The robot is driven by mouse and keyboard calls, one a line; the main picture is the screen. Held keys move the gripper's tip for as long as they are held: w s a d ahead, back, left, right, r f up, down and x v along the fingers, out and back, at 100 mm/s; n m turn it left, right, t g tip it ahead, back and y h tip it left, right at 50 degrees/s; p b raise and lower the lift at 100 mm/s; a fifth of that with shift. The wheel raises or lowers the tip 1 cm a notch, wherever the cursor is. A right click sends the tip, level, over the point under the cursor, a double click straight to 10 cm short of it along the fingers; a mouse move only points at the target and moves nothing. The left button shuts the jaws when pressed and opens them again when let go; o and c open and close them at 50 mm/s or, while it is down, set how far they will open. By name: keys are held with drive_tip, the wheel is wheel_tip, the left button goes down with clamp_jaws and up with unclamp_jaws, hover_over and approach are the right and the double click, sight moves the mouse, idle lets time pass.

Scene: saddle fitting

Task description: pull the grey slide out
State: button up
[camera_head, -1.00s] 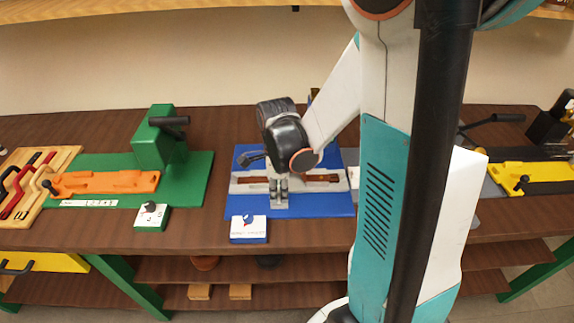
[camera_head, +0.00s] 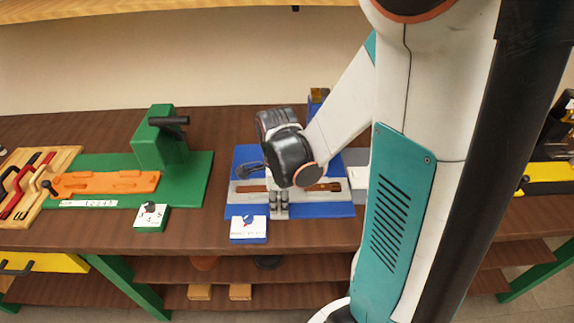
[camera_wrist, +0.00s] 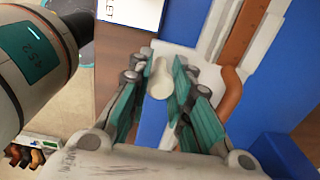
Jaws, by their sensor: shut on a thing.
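The grey slide (camera_head: 240,195) lies across the blue base (camera_head: 238,160) in the head view, with brown strips along its length. It also shows at the upper right of the wrist view (camera_wrist: 268,40). My gripper (camera_head: 279,206) points down at the slide's front edge.
A white card on a blue block (camera_head: 248,228) stands just in front of the base. A green fixture with an orange slide (camera_head: 105,184) is to the left. A yellow part (camera_head: 552,171) is at the far right. My arm hides the table between.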

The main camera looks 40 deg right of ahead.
drive_tip(key=shift+s+a, duration=0.45)
drive_tip(key=shift+s, duration=0.2)
drive_tip(key=shift+s+a, duration=0.4)
drive_tip(key=shift+s, duration=0.2)
drive_tip(key=shift+o, duration=0.6)
drive_tip(key=shift+s+a, duration=0.1)
drive_tip(key=shift+o, duration=0.4)
drive_tip(key=shift+s, duration=0.1)
drive_tip(key=o, duration=0.6)
drive_tip(key=shift+a, duration=0.1)
wheel_tip(320, 180, up, 6)
drive_tip(key=p, duration=0.4)
drive_tip(key=shift+p, duration=0.4)
drive_tip(key=shift+r, duration=0.1)
